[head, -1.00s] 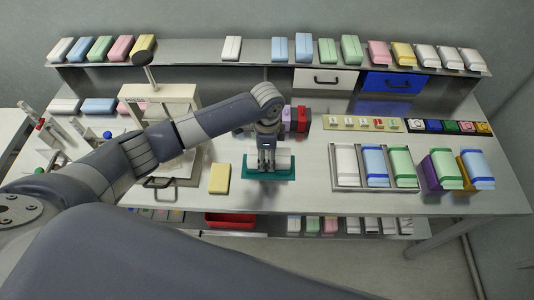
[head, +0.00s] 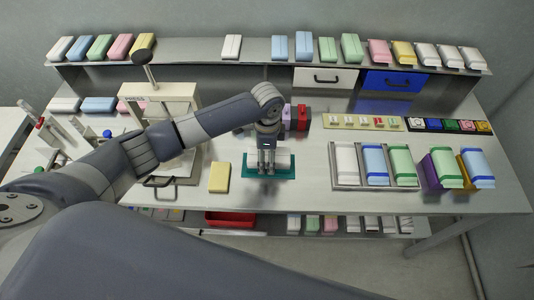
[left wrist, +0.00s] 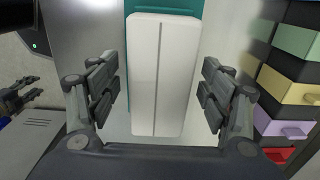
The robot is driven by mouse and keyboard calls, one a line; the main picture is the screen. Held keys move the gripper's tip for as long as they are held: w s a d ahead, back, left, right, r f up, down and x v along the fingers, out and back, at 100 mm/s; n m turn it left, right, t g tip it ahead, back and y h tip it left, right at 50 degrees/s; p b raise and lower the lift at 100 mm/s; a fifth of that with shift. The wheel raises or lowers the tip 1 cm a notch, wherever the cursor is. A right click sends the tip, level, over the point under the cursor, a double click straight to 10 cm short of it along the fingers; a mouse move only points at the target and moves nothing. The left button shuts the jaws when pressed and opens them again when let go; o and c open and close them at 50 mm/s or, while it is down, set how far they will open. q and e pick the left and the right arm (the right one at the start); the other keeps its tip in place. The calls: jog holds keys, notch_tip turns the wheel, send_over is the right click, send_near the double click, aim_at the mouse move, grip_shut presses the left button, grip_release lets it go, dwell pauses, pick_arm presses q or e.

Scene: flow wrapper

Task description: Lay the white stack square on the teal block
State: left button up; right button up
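The white stack (head: 284,161) is a pale slab with a groove along its length. It lies on the teal block (head: 287,175), its long side running left to right in the head view. In the left wrist view the stack (left wrist: 150,75) looks roughly in line with the teal block (left wrist: 165,6), which shows past its far end. My left gripper (head: 267,172) straddles the middle of the stack. Its fingers (left wrist: 160,95) are open, with a gap on each side of the stack. Dark fingers at the wrist view's left edge (left wrist: 18,95) look like my right gripper; their opening is unclear.
A yellow block (head: 219,178) lies left of the teal block. A metal tray (head: 375,187) with white, blue and green stacks stands to the right. Red and purple boxes (head: 302,118) stand just behind. The bench between teal block and tray is clear.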

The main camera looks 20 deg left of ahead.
pick_arm(q)
notch_tip(320, 180, up, 12)
dwell(0.6)
jog(key=shift+s+f, duration=0.1)
dwell(0.4)
